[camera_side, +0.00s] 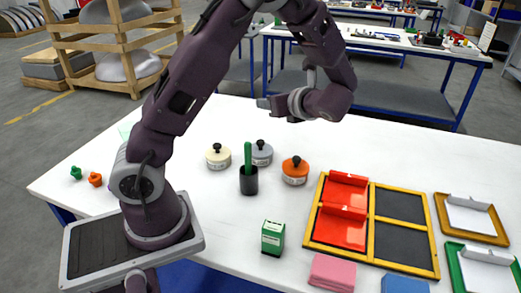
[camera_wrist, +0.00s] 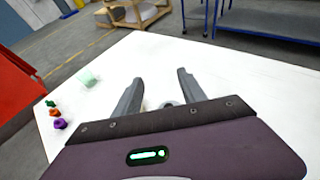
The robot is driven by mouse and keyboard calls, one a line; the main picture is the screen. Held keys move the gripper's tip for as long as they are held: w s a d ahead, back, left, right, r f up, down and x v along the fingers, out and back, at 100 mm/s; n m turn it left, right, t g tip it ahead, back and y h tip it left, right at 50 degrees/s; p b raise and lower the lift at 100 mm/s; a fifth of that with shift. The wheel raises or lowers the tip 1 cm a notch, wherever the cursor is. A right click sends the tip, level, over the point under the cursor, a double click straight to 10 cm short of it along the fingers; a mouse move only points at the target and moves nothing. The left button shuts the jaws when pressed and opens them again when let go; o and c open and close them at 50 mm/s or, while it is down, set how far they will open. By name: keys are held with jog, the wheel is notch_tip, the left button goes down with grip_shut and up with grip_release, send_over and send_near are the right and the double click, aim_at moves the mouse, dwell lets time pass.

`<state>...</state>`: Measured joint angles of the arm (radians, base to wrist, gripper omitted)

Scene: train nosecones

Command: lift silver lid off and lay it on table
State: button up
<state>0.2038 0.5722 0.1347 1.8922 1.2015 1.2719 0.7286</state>
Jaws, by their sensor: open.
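The silver lid (camera_side: 261,149) has a black knob and sits on a low round pot among the other pots, left of the middle of the white table in the side view. My gripper (camera_side: 280,97) is in the air above and behind the pots, tilted, with empty jaws. In the wrist view my gripper's two fingers (camera_wrist: 160,88) stand well apart. A small grey round shape shows low between them; I cannot tell what it is.
A cream-lidded pot (camera_side: 218,156) and an orange-lidded pot (camera_side: 295,170) flank the silver one. A black cup (camera_side: 249,180) with a green stick stands close in front. A green box (camera_side: 273,237) and a yellow-framed tray (camera_side: 374,218) are nearer. The table behind the pots is clear.

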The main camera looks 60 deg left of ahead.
send_near(261, 142)
jog(key=x, duration=0.3)
jog(key=shift+w+a+f, duration=0.1)
jog(key=shift+w+a, duration=0.05)
jog(key=shift+w, duration=0.15)
jog(key=x, duration=0.7)
jog(key=shift+s+a, duration=0.1)
jog(key=shift+s, duration=0.15)
grip_shut()
